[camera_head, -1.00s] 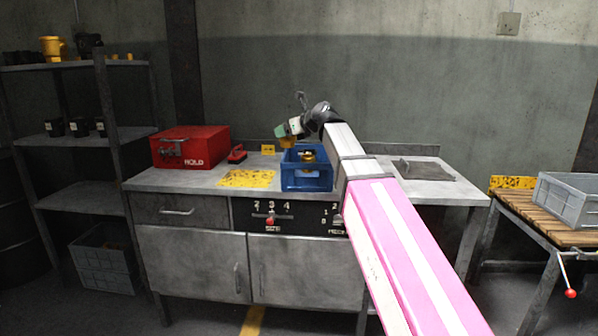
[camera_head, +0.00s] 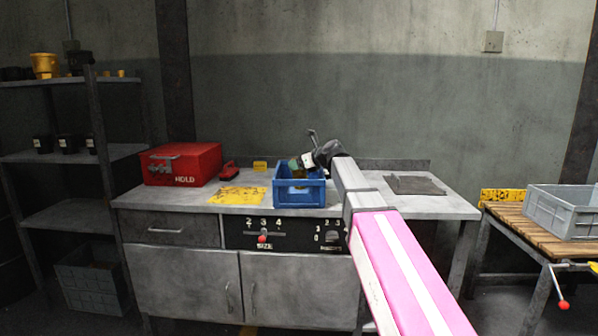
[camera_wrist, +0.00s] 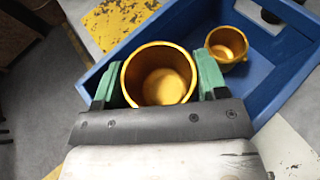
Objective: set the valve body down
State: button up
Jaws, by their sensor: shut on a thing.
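The valve body (camera_wrist: 160,76) is a hollow brass-coloured cup, seen from above in the wrist view. My gripper (camera_wrist: 159,80) is shut on it, with a green finger on each side. In the head view my gripper (camera_head: 299,164) is at the blue bin (camera_head: 299,195), low over its opening. The bin also shows in the wrist view (camera_wrist: 110,82), around and beyond the held part. A smaller brass-coloured part (camera_wrist: 227,45) with a side stub is inside the bin, to the right of the held one. I cannot tell whether the held part touches the bin floor.
A yellow worn patch (camera_head: 238,195) lies left of the bin on the grey bench (camera_head: 420,205). A red box (camera_head: 182,163) marked HOLD stands further left. A dark plate (camera_head: 414,185) lies to the right. A grey crate (camera_head: 562,212) is on the wooden table at far right.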

aim_at(304, 171)
jog(key=shift+f, duration=1.3)
jog(key=shift+f, duration=0.55)
jog(key=o, duration=1.2)
jog(key=shift+r, duration=0.55)
jog(key=v, duration=1.2)
